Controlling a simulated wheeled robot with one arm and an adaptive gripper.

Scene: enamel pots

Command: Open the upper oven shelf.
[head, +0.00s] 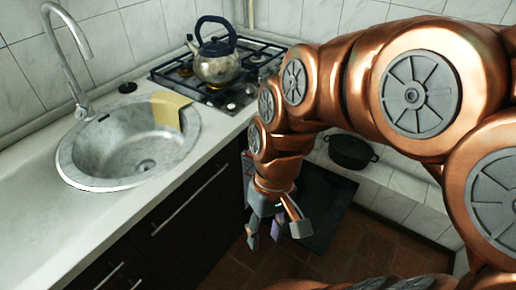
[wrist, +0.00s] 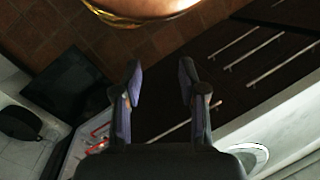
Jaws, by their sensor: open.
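My gripper (head: 276,235) hangs low in front of the counter, pointing down, right of the dark cabinet front. In the wrist view its two fingers (wrist: 160,75) are apart with nothing between their tips. The upper oven shelf cannot be made out clearly; my arm and gripper cover much of the area below the stove. A dark flat panel (head: 325,205) shows low behind and right of my gripper, and also at the left of the wrist view (wrist: 66,85). I cannot tell whether it is an oven door. Red-edged pale parts (wrist: 97,131) show beside it.
The stove (head: 240,97) holds a kettle (head: 217,62). A sink (head: 100,170) is set in the counter at left. Dark cabinets below have silver bar handles (head: 190,200). A black pot (head: 352,151) stands on a tiled ledge. The brown tiled floor (wrist: 45,30) looks clear.

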